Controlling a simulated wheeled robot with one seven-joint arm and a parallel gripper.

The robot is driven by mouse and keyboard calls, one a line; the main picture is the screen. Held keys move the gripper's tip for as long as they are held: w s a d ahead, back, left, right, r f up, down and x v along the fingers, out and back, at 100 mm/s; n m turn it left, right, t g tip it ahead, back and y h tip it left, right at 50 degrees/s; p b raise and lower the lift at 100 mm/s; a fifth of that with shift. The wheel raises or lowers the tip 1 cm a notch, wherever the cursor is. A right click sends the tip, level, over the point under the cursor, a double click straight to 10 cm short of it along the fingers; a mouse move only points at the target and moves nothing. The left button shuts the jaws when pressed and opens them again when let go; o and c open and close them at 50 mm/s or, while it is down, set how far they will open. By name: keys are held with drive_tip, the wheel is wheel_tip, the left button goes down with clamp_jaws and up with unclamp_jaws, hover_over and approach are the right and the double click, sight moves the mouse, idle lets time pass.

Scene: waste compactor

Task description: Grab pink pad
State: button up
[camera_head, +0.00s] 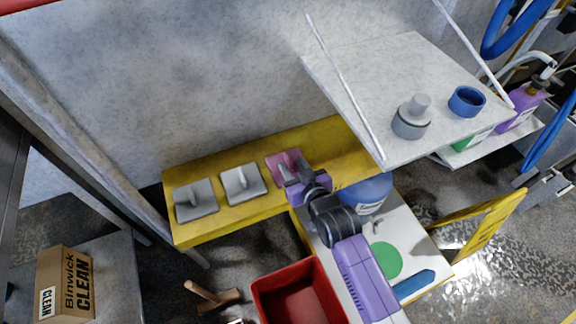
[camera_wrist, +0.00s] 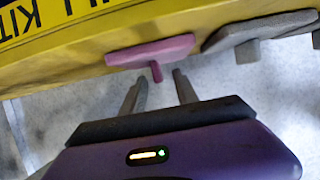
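The pink pad (camera_head: 286,158) lies on the yellow bench, the rightmost in a row with two grey pads. In the wrist view the pink pad (camera_wrist: 150,51) shows edge-on, with a short pink handle pointing toward my gripper. My gripper (camera_wrist: 158,88) is open, its two grey fingers apart, with the handle's end between or just beyond their tips. I see no contact. In the head view my gripper (camera_head: 292,174) is at the pink pad and covers part of it.
Two grey pads (camera_head: 241,184) (camera_head: 195,200) sit left on the yellow bench (camera_head: 180,232). A blue jug (camera_head: 366,194) stands close right of my arm. A raised grey shelf (camera_head: 350,75) overhangs to the right. A red bin (camera_head: 300,295) is below.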

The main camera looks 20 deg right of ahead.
sight(290, 161)
drive_tip(key=x, duration=0.3)
drive_tip(key=shift+w+d+r, duration=0.1)
drive_tip(key=shift+w, duration=0.15)
clamp_jaws()
drive_tip(key=shift+r, duration=0.15)
